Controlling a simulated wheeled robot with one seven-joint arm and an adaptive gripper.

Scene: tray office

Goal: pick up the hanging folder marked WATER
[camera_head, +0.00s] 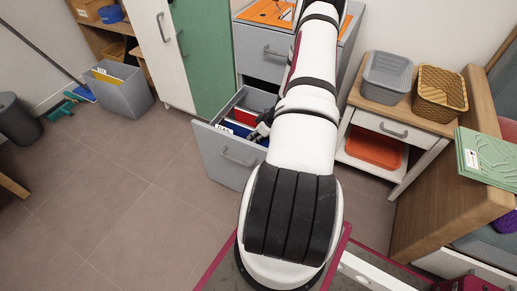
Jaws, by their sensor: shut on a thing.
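A grey drawer (225,160) is pulled open from a cabinet in the middle of the camera_head view. Hanging folders stand in it: a blue one (238,129) near the front and a red one (243,116) behind it. A white label (224,129) shows at the left by the blue folder; its word is too small to read, so I cannot tell which folder is marked WATER. My gripper (258,131), dark and partly hidden by my arm, is down at the right of the drawer, shut on a hanging folder that looks like the blue one.
A low table (377,97) at the right holds a grey tray (387,76) and a woven basket (440,92). A grey bin (121,92) with folders stands at the left. A green cabinet door (205,55) is left of the drawer.

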